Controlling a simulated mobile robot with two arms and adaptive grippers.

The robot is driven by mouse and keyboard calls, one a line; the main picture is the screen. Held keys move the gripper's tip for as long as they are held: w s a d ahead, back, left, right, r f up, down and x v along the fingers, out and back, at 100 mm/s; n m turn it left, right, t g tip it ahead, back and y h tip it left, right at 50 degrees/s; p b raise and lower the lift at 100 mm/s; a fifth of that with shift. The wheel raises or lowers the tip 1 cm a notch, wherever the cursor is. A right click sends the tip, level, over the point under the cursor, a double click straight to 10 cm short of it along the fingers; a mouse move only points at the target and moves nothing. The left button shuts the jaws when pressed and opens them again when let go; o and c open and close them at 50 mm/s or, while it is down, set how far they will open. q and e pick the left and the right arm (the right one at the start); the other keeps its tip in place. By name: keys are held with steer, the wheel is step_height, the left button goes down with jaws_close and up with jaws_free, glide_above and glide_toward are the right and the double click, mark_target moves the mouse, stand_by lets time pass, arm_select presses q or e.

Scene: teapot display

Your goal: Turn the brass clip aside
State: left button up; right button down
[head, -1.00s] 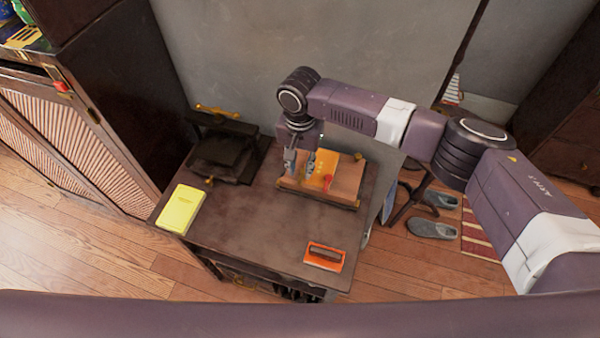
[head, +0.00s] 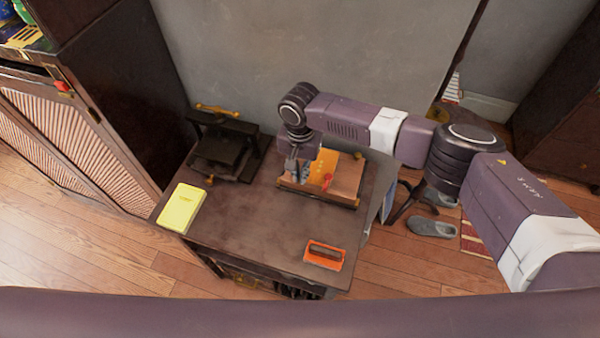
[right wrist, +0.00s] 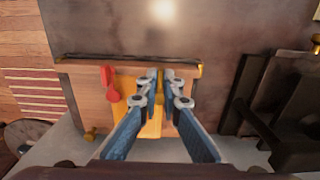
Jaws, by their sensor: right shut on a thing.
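A wooden board (head: 345,181) lies on the table with an orange-yellow plate (head: 324,164) on it; the board also shows in the right wrist view (right wrist: 80,95). A red clip (right wrist: 109,84) stands on the plate, left of my fingers in that view. My right gripper (right wrist: 161,88) points down at the board and is shut on the brass clip (right wrist: 160,77), a narrow gold piece between its fingertips. The fingers hide most of the clip. In the head view my right gripper (head: 297,171) is at the board's left part. My left gripper is not in view.
A dark press-like frame with a brass handle (head: 216,111) stands at the table's back left. A yellow book (head: 181,208) lies at the left edge, an orange tray with a dark block (head: 324,255) at the front right. The table's middle is clear.

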steer(key=shift+n, duration=0.4)
steer(key=n+p, duration=0.1)
steer(key=n, duration=0.1)
steer(key=shift+n, duration=0.4)
steer(key=n+p, duration=0.1)
steer(key=n, duration=0.9)
steer(key=shift+p, duration=0.4)
steer(key=n, duration=0.4)
steer(key=shift+n, duration=0.3)
steer(key=c, duration=2.1)
jaws_free()
